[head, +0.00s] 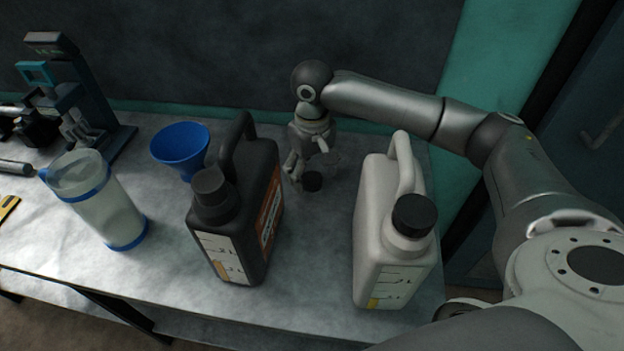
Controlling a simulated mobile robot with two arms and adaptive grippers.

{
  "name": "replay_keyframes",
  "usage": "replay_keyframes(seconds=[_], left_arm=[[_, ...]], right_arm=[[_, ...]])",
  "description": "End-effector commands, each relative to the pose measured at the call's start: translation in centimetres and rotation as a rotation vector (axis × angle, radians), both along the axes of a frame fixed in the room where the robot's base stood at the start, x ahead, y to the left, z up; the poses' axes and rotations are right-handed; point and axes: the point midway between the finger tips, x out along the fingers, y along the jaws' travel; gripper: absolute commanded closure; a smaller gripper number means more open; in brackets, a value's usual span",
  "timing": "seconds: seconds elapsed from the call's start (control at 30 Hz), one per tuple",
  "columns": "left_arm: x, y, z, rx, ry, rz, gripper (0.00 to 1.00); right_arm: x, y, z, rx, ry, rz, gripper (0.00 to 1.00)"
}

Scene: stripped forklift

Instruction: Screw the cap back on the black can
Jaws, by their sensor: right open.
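The black can (262,205) stands upright on the bench in the middle of the head view, with a handle and a label. A small round black cap (312,182) lies on the bench behind and to the right of the can. My right gripper (306,168) is open and points down, with its fingers just above and around the cap's far side; whether they touch it is unclear. My left gripper is not in view.
A white can (375,235) with a black cap (415,213) stands at the right. A blue funnel (180,147) and a clear jug (105,205) with blue rims stand left of the black can. A dark machine (75,90) is at the back left. A wall closes the back.

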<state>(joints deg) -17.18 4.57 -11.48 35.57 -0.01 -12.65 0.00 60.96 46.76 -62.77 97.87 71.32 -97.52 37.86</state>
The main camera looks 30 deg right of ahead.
Motion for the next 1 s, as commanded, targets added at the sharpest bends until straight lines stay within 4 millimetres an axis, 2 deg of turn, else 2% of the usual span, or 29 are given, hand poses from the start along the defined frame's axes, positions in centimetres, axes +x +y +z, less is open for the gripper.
replay_keyframes(seconds=[0.13,0.47,0.73,1.0], left_arm=[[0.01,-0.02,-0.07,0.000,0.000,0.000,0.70],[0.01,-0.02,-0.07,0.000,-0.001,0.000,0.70],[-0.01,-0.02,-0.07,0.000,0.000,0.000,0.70],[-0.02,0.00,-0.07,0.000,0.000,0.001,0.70]], right_arm=[[-0.03,-0.04,-1.09,0.000,0.000,0.000,0.29],[-0.02,-0.04,-1.09,0.000,-0.001,0.000,0.29],[-0.01,-0.02,-1.07,0.000,-0.001,0.001,0.64],[-0.02,-0.02,-1.08,0.000,-0.001,0.001,0.66]])
